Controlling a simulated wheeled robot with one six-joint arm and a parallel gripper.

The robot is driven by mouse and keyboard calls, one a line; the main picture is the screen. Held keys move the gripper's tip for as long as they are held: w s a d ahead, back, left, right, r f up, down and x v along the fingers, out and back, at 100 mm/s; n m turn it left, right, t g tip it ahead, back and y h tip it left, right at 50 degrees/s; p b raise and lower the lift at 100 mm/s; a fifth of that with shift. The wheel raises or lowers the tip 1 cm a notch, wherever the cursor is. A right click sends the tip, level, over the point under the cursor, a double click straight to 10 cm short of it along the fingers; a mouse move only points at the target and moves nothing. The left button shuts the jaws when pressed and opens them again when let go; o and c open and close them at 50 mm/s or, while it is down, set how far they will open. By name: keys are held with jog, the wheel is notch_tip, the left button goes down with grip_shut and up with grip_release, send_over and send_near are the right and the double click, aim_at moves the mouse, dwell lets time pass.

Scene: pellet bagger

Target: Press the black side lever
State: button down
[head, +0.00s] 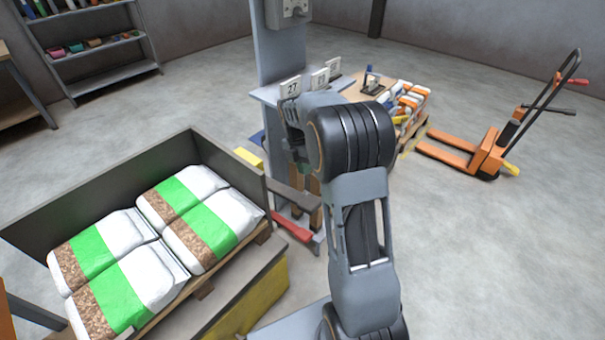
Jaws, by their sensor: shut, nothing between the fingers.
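I cannot make out the black side lever for certain. A dark bar (291,192) juts out sideways below the bagger's table, left of my arm. I cannot tell if it is the lever. The grey bagger (279,45) stands at the back centre, with its upright post and a control box on top. A red pedal-like part (292,226) is low at its foot. My arm rises in front of the bagger and hides much of it. My gripper's fingers do not show; they are hidden behind my own arm.
A dark-walled bin (100,185) with several white and green bags stands at left, close to the bagger. An orange pallet jack (488,150) is at right. Bags lie on a pallet (412,128) behind my arm.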

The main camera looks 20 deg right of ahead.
aim_at(311, 201)
jog(key=b+x, duration=0.2)
jog(key=x, duration=0.9)
jog(key=shift+f, duration=0.35)
jog(key=shift+s, duration=0.1)
